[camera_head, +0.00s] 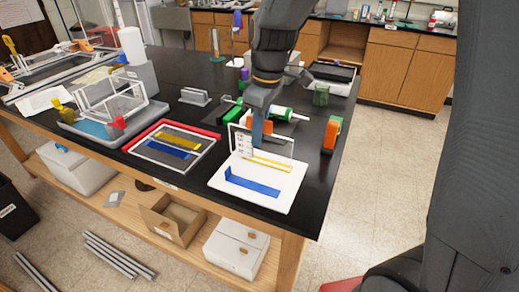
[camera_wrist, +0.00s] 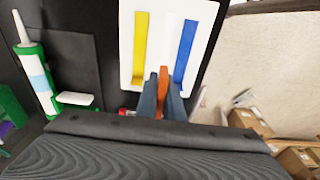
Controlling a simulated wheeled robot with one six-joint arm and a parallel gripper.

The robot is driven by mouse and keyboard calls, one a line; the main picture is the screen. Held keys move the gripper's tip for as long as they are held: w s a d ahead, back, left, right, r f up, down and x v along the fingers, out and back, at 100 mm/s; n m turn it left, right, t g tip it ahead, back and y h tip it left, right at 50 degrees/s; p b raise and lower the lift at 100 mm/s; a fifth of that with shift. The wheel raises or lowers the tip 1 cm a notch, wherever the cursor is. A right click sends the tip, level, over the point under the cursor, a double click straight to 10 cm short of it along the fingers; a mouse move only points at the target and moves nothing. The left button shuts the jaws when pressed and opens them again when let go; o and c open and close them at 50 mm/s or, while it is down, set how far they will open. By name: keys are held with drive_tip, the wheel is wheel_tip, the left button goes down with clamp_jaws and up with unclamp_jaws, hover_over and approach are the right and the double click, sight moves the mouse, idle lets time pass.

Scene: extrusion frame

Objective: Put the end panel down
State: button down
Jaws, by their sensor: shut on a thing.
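My gripper (camera_head: 258,138) is above the back part of a white board (camera_head: 284,200) at the table's front right. It is shut on the end panel (camera_head: 280,146), a clear sheet with pale edges that stands upright behind the yellow strip. I cannot tell whether its lower edge touches the board. A yellow strip (camera_head: 268,164) and a blue strip (camera_head: 255,187) lie on the board. In the wrist view my gripper (camera_wrist: 163,75) shows an orange piece between its fingers, near the yellow strip (camera_wrist: 140,45) and the blue strip (camera_wrist: 186,50); the panel is not clear there.
A red-edged tray (camera_head: 133,143) with yellow and blue strips lies left of the board. A clear box frame (camera_head: 110,97) stands farther left. A green-tipped tube (camera_head: 283,112) and an orange-and-green clamp (camera_head: 331,134) are close behind and right. The table edge is near the board's front.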

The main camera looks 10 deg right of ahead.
drive_tip(key=shift+f+p, duration=0.5)
drive_tip(key=shift+f, duration=1.85)
drive_tip(key=shift+f, duration=0.1)
drive_tip(key=c, duration=1.9)
unclamp_jaws()
drive_tip(key=shift+s, duration=0.1)
